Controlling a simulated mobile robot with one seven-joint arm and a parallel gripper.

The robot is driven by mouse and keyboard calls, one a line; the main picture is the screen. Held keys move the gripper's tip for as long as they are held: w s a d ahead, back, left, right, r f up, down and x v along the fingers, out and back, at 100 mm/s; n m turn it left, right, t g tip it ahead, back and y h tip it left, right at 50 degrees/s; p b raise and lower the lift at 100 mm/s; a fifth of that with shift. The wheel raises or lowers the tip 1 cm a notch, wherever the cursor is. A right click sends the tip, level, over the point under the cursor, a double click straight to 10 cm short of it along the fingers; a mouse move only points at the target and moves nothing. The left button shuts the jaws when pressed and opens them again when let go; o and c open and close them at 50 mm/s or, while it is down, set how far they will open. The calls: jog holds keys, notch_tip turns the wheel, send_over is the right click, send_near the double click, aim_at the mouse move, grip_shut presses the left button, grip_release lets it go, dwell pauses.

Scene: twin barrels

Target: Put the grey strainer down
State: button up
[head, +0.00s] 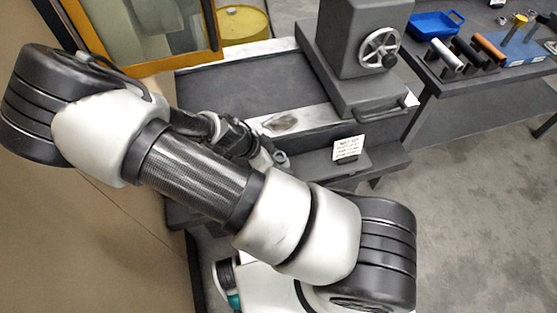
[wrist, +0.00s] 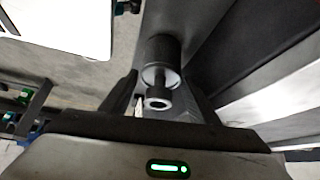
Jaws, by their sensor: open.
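The grey strainer (wrist: 163,52) shows in the wrist view as a dark grey cylinder with a paler neck and round end towards me. It lies between the fingers of my gripper (wrist: 160,88), which stand apart on either side of it. Finger contact cannot be made out. In the head view, a small grey round end (head: 281,157) beside my gripper (head: 268,153), over the front of the dark bench, may be the strainer. My arm hides most of the gripper there, and what lies under the strainer is unclear.
A white card (head: 348,147) stands on the bench's front ledge, right of my gripper. A grey machine with a handwheel (head: 380,48) stands behind. A side table holds a blue tray (head: 434,26) and several cylinders. A yellow-framed window (head: 150,35) is at left. Floor at right is clear.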

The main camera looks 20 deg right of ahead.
jog(key=s+a+r+n+g+y+p, duration=0.15)
jog(key=a+r, duration=0.25)
jog(key=r, duration=0.4)
jog(key=s+a+r+n+g+y+p, duration=0.1)
jog(key=s+a+r+n+y, duration=0.2)
jog(key=r, duration=0.4)
jog(key=s+d+r+n+t, duration=0.2)
jog(key=r+n, duration=0.1)
jog(key=r, duration=0.5)
jog(key=s+d+r+n+t+y, duration=0.1)
jog(key=r+n, duration=0.3)
jog(key=r, duration=0.5)
jog(key=s+d+r+n+t+y, duration=0.1)
jog(key=s+d+r+n+t, duration=0.3)
jog(key=r, duration=0.5)
jog(key=shift+s, duration=0.1)
